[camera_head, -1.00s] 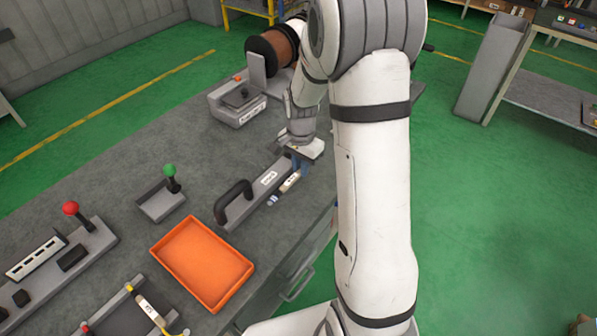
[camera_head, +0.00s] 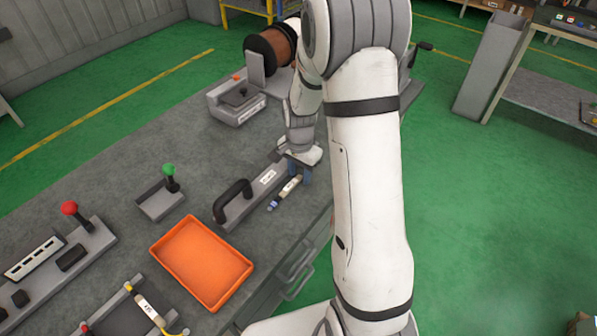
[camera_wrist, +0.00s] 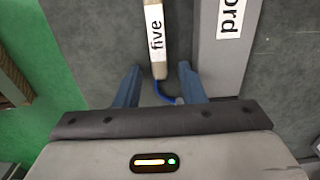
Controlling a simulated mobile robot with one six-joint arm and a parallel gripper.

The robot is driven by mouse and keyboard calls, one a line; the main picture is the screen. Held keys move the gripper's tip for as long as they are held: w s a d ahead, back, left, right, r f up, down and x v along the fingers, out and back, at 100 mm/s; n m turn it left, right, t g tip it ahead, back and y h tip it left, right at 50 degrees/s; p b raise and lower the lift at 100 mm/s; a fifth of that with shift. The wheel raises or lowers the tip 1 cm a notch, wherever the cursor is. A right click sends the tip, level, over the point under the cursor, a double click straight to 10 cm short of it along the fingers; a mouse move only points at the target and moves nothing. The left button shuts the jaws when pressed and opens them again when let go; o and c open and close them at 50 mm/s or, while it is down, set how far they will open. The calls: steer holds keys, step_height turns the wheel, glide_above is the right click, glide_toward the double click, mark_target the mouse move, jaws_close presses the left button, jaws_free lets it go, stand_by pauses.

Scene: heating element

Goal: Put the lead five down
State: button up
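The lead five, a pale stick with a white label and a blue tip, appears on the grey bench in the head view (camera_head: 288,189). The wrist view shows its label reading "five" (camera_wrist: 155,32) and a blue wire at its near end. My gripper (camera_wrist: 160,68) is open, with its two blue fingers on either side of the lead's near end and a gap on both sides. In the head view my gripper (camera_head: 300,172) is low over the bench at the lead's far end. My arm hides part of the bench there.
An orange tray (camera_head: 205,262) lies nearer, left of the bench edge. Another labelled lead (camera_head: 147,307) rests in a holder at the front.

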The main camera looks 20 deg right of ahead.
step_height(320, 180, up, 12)
steer(key=s+a+r+n+t, duration=0.1)
steer(key=s+r+n, duration=0.3)
steer(key=s, duration=0.6)
steer(key=s+a+r+n+t, duration=0.2)
steer(key=s+r+n, duration=0.2)
steer(key=s, duration=0.7)
steer(key=n, duration=0.2)
steer(key=shift+a+n, duration=0.2)
steer(key=shift+n, duration=0.2)
